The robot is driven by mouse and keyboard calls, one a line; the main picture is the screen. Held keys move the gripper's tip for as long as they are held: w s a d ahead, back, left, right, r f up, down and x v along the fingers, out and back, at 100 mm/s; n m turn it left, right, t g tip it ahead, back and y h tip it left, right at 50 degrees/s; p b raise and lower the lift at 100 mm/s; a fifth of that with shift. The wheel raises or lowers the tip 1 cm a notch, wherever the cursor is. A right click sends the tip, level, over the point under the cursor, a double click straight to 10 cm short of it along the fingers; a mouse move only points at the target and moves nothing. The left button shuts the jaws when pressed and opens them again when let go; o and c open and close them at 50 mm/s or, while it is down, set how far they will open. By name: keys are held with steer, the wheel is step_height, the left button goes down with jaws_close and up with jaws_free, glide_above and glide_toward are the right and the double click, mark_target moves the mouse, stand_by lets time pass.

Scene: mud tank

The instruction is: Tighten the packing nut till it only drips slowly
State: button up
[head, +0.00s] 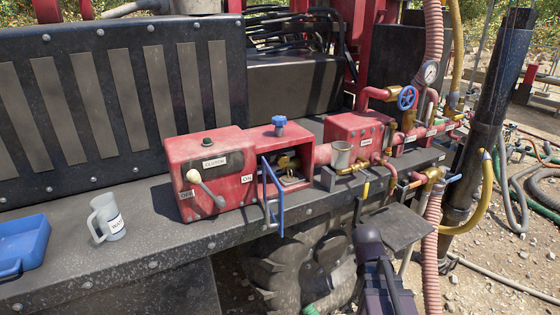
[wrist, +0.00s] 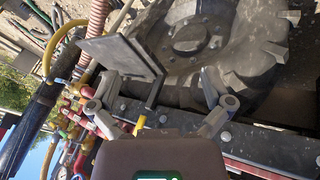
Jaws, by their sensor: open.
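A small brass fitting (head: 289,162) shows inside the open recess of the red pump housing (head: 240,165). It may bear the packing nut, but it is too small to tell, and no drip can be made out. A blue-framed flap (head: 273,197) hangs in front of the recess. My gripper (wrist: 160,85) is open and empty in the wrist view. Its two fingers stand wide apart, with a big tyre and a dark plate beyond them. In the head view my dark arm is at bottom centre, below the deck and right of the housing; its fingers cannot be made out there.
A white jug (head: 107,219) and blue tray (head: 22,244) stand at the left of the dark deck. The clutch lever (head: 205,188) juts from the housing. A dark plate (head: 398,226), pink hose (head: 432,225) and valved pipes (head: 408,98) crowd the right.

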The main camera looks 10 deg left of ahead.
steer(key=w+a+r+n+t, duration=0.3)
steer(key=w+r+n+t, duration=0.25)
steer(key=w, duration=0.35)
steer(key=w+a+r+n+t, duration=0.3)
steer(key=w+r+n+t, duration=0.2)
steer(key=w+r, duration=0.25)
steer(key=n+y, duration=1.3)
steer(key=n, duration=0.6)
glide_toward(284, 162)
steer(key=shift+s+d+g, duration=0.25)
steer(key=shift+s+d, duration=0.05)
steer(key=shift+d, duration=0.1)
steer(key=shift+w, duration=0.1)
steer(key=x, duration=1.3)
steer(key=shift+w+a+r, duration=0.1)
steer(key=shift+w+a, duration=0.1)
steer(key=shift+a, duration=0.15)
steer(key=shift+m, duration=0.25)
steer(key=c, duration=1.1)
